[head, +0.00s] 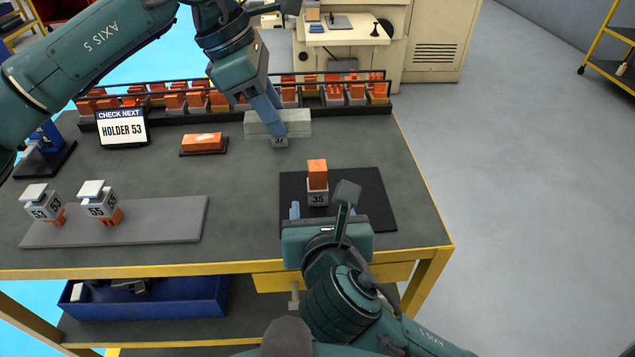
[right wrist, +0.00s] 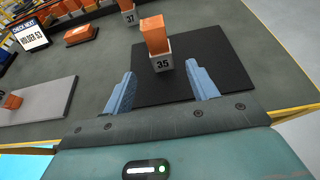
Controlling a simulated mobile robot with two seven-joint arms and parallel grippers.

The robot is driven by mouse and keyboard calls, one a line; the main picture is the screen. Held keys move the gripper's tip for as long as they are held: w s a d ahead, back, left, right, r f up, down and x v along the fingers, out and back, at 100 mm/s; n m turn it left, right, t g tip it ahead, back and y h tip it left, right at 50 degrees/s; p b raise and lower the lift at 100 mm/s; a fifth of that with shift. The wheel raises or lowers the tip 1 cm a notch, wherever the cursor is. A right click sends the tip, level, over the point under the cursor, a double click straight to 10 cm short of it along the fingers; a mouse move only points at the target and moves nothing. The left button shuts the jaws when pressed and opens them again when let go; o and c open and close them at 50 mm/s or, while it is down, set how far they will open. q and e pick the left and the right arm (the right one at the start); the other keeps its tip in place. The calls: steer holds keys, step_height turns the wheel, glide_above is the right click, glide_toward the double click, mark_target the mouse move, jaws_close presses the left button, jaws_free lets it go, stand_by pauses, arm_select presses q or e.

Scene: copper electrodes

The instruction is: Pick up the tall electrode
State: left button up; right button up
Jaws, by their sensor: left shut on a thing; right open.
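A tall orange copper electrode (head: 317,173) stands upright in the grey holder marked 35 (head: 318,199), on a black mat (head: 374,205). The electrode also shows in the right wrist view (right wrist: 155,36), with its holder (right wrist: 163,66) just beyond my fingertips. My right gripper (right wrist: 161,75) is open and empty, its fingers apart on either side of the line to the holder. My left gripper (head: 278,118) is shut on a light grey bar (head: 298,123). The bar appears raised in front of the holder marked 37 (head: 280,143) and hides its electrode in the head view.
A rack of several copper electrodes (head: 195,101) runs along the table's back. A flat copper block (head: 203,142) lies at mid-table. A sign (head: 122,128) reads HOLDER 53. Holders 53 and 55 stand on a grey plate (head: 170,222) at left. Bare table lies between plate and mat.

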mark_target(317, 182)
steer(key=x, duration=1.1)
steer(key=shift+w+d, duration=0.1)
steer(key=shift+w, duration=0.1)
steer(key=shift+c, duration=0.6)
jaws_close()
